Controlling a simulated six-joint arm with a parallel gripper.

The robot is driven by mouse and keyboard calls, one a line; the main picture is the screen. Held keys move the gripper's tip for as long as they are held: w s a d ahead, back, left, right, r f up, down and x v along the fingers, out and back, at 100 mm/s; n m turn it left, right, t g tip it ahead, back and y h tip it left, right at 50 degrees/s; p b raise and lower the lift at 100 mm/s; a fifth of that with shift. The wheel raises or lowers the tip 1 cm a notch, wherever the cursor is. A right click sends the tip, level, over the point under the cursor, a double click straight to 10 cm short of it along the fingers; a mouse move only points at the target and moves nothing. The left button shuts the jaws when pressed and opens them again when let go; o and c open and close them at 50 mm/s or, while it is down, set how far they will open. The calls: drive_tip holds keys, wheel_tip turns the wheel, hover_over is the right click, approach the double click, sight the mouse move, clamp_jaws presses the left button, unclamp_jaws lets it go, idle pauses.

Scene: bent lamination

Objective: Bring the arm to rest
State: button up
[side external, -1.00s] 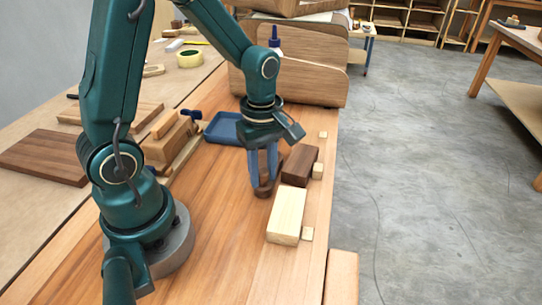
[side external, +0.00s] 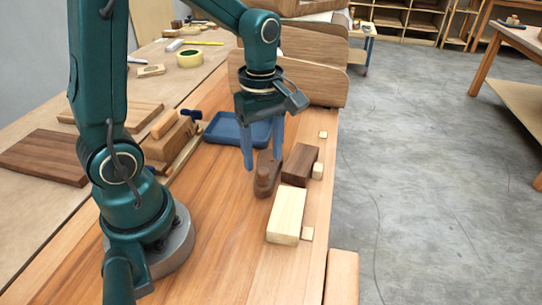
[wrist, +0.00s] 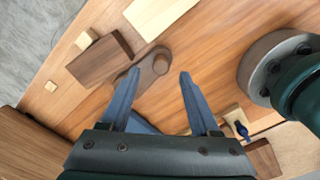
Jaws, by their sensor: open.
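My gripper (side external: 264,157) is open and empty, held above the wooden bench top. Its two blue fingers are spread apart. They also show spread in the wrist view (wrist: 154,86). A small dark brown wooden piece with a raised round knob (side external: 266,174) lies on the bench just below and in front of the fingers. In the wrist view the knobbed piece (wrist: 160,64) lies just beyond the fingertips, partly behind the left finger.
A dark block (side external: 300,165) and a pale block (side external: 287,215) lie right of the knobbed piece, with small pale cubes near the bench edge. A blue tray (side external: 222,129) and clamped wood (side external: 170,141) lie left. Bent wooden forms (side external: 303,80) stand behind.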

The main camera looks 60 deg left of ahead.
drive_tip(key=shift+w+d+r, duration=0.1)
drive_tip(key=shift+d+r, duration=0.05)
drive_tip(key=shift+r, duration=0.1)
drive_tip(key=s+d+r+m+t, duration=0.4)
drive_tip(key=s+r+m, duration=0.3)
drive_tip(key=m, duration=1.1)
drive_tip(key=shift+s+t, duration=0.25)
drive_tip(key=shift+t, duration=0.55)
